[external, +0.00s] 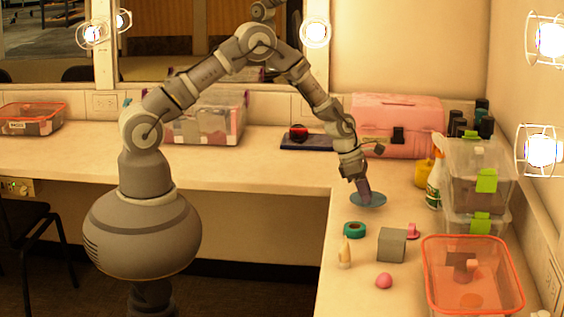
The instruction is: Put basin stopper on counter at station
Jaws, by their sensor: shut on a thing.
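My gripper (364,191) points down over the right arm of the counter (345,268), with its tip at a flat blue-grey disc that looks like the basin stopper (378,201). It is shut on the disc, which lies level at or just above the counter surface. I cannot tell whether the disc touches the counter. A purplish upright part runs from my gripper down to the middle of the disc. The grip itself is too small to see clearly.
Near the disc are a teal tape roll (354,230), a grey cube (391,245), a pink ball (384,281), a cream bottle (345,253) and a spray bottle (434,188). Clear bins (478,192), an orange-rimmed bin (430,275) and a pink case (385,113) border this space.

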